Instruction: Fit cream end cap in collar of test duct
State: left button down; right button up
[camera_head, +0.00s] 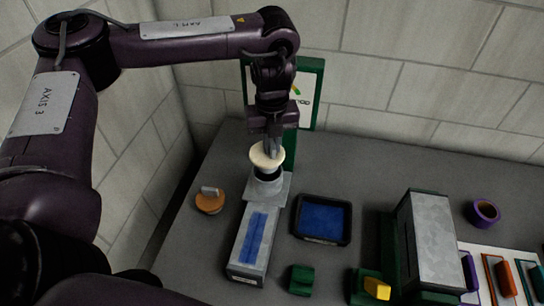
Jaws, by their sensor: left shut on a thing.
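The cream end cap (259,157) is a round pale disc in the head view, held by my left gripper (271,146), which points down from above and is shut on it. The cap is right over the collar (266,184) of the test duct, with a dark band just below the disc. I cannot tell whether the cap sits in the collar or just above it. The test duct (240,268) is a long grey metal box with blue strips on top, lying on the bench. My right gripper is not in view.
An orange disc with a grey tab (210,203) lies left of the duct. A black tray with a blue floor (347,224) is to the right. A green block (302,280), a grey metal box (432,240) and a purple ring (484,212) stand farther right. A green-framed panel (312,92) is behind.

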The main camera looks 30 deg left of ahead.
aim_at(272, 159)
pick_arm(q)
notch_tip(272, 159, down, 4)
jog(key=shift+f, duration=0.55)
jog(key=shift+f+b, duration=0.35)
jog(key=shift+b, duration=0.05)
jog(key=c, duration=1.5)
grip_release()
jog(key=shift+r, duration=0.1)
